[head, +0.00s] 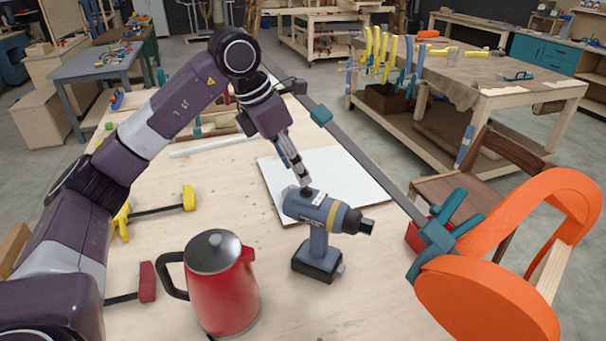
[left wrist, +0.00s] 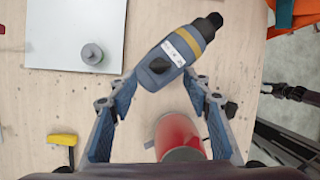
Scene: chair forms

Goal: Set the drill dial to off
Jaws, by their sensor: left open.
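The blue-grey drill (head: 318,222) with a yellow band stands upright on its battery base on the workbench, its chuck pointing right. The black dial (left wrist: 158,65) sits on top of the drill's rear end; in the head view it (head: 306,190) is partly hidden by my fingertips. My left gripper (head: 303,182) reaches down from above to the drill's rear top. In the left wrist view, the open fingers (left wrist: 160,82) stand apart on either side of the drill's rear end, with the dial between and just beyond them. Contact cannot be told. My right gripper is not in view.
A red kettle (head: 222,288) stands close in front of the drill. A white board (head: 345,175) lies behind it. An orange chair part (head: 485,300) and a long bar clamp (head: 365,155) are at the right. Yellow and red clamps lie at the left.

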